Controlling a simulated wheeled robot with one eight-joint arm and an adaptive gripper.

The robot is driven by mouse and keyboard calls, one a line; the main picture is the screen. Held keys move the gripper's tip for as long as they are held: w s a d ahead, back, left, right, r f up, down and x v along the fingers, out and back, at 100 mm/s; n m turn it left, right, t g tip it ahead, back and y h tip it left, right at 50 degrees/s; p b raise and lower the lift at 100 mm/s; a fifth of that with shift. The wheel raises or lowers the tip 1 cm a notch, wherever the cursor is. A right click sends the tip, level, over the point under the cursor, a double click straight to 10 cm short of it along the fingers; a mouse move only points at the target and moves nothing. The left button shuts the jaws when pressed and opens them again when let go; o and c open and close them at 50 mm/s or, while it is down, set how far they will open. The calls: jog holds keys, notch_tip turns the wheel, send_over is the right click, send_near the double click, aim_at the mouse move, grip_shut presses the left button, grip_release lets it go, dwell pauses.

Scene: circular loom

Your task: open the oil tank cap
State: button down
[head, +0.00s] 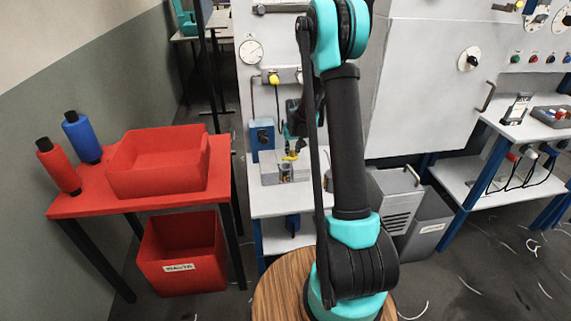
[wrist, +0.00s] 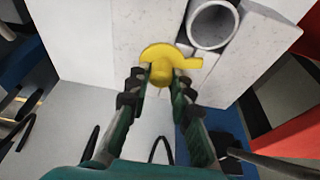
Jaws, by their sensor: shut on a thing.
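The yellow cap (wrist: 165,52) has a round disc, a central knob and a side tab. It lies over the light grey block in the wrist view. My gripper (wrist: 160,77) is shut on the cap's knob, one finger on each side. In the head view the yellow cap (head: 290,156) shows small above the grey block (head: 270,175) on the white bench, with my gripper partly hidden behind my arm. I cannot tell whether the cap is seated or raised. A grey open-topped cylinder (wrist: 212,25) stands close beside it.
A blue box (head: 262,134) stands at the back left of the bench. A red table (head: 75,206) with a red bin (head: 157,180) and two spools is to the left. A white machine panel (head: 425,85) rises to the right.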

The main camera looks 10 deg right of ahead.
jog(key=c, duration=1.2)
grip_release()
jog(key=shift+s+r, duration=0.65)
jog(key=shift+s, duration=0.35)
jog(key=shift+s+r, duration=0.65)
jog(key=shift+s, duration=0.35)
jog(key=shift+s+r, duration=0.65)
jog(key=shift+s, duration=0.35)
jog(key=s+r, duration=0.2)
jog(key=s, duration=1.3)
jog(key=s+r, duration=0.3)
jog(key=s, duration=1.3)
jog(key=shift+s+t, duration=0.15)
jog(key=shift+t, duration=0.25)
